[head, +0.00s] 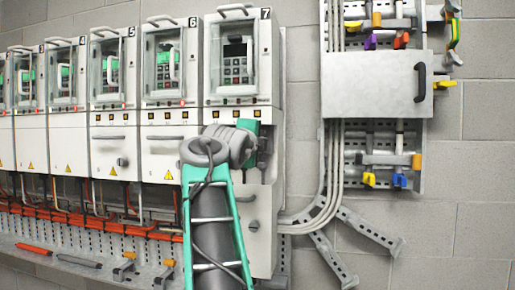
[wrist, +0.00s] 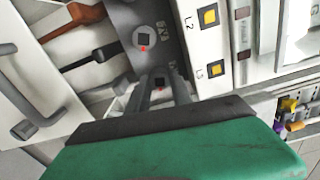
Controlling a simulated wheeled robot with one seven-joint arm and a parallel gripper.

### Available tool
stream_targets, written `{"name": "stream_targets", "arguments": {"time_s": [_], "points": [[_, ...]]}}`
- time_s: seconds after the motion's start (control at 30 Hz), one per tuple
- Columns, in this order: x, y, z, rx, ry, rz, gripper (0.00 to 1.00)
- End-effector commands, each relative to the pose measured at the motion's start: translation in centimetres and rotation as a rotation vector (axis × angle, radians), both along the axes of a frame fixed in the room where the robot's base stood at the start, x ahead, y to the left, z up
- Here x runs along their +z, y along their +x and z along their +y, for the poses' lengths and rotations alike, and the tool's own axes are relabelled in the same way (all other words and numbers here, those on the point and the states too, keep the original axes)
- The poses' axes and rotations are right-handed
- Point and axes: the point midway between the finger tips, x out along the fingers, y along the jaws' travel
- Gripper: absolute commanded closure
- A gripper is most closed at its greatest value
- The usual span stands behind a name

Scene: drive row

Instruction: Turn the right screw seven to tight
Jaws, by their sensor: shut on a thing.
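Drive seven (head: 214,60) is the rightmost cabinet of the row in the head view, with a dark keypad behind its upper window. In the wrist view, a grey terminal plate (wrist: 128,18) carries a screw (wrist: 143,40) with a dark square socket and a small red mark. The right screw (wrist: 160,84), with a similar dark socket and red mark, lies nearer to me. My gripper (wrist: 163,86) has one finger on each side of this right screw and is shut on it. In the head view my arm hides the screws and fingertips.
Yellow fuse squares labelled L2 (wrist: 209,17) and L3 (wrist: 216,69) sit beside the plate. An orange-brown lead (wrist: 75,20) and black leads run at its other side. A white cover with a grey handle (wrist: 40,112) is close by. A grey box (head: 365,85) stands right of the drives.

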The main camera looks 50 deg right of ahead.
Motion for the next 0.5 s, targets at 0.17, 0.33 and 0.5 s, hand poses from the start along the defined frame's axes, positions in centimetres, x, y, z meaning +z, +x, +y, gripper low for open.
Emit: {"name": "stream_targets", "arguments": {"time_s": [0.17, 0.33, 0.5], "points": [[-0.14, -0.02, -0.03, -0.001, 0.035, -0.083, 1.00], [-0.15, 0.00, -0.04, -0.001, 0.055, -0.125, 1.00], [-0.08, -0.03, -0.03, -0.002, 0.063, -0.144, 1.00]]}}
